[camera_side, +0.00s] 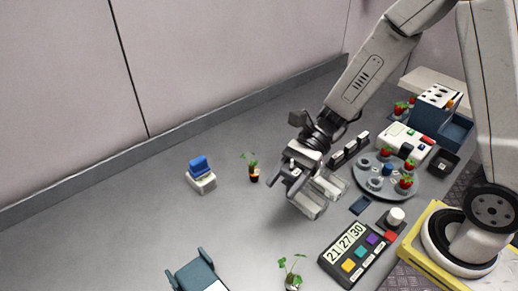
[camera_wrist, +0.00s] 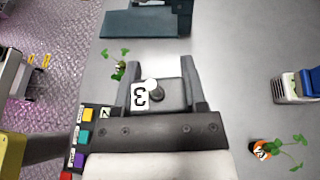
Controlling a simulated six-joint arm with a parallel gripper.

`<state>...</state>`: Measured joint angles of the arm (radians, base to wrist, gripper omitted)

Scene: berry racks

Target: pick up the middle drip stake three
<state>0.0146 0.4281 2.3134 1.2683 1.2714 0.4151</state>
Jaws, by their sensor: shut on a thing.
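My gripper (camera_wrist: 167,80) is shut on a small dark piece (camera_wrist: 170,92) with a white knob and a white tag reading 3, which lies between its two grey fingers. I take this as drip stake three; its lower part is hidden from above. In the side view, my gripper (camera_side: 296,192) hangs over the grey table, and the held piece cannot be made out clearly there. Several small dark pieces with white tops (camera_side: 350,149) stand in a slanting row just right of the gripper.
A round grey tray (camera_side: 374,191) with berries and cups lies to the right. A dark panel (camera_side: 355,254) reading 21 27 30 lies in front. A potted seedling (camera_side: 254,172) and a blue-topped white block (camera_side: 201,175) stand left. A teal holder (camera_side: 197,274) is at the front.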

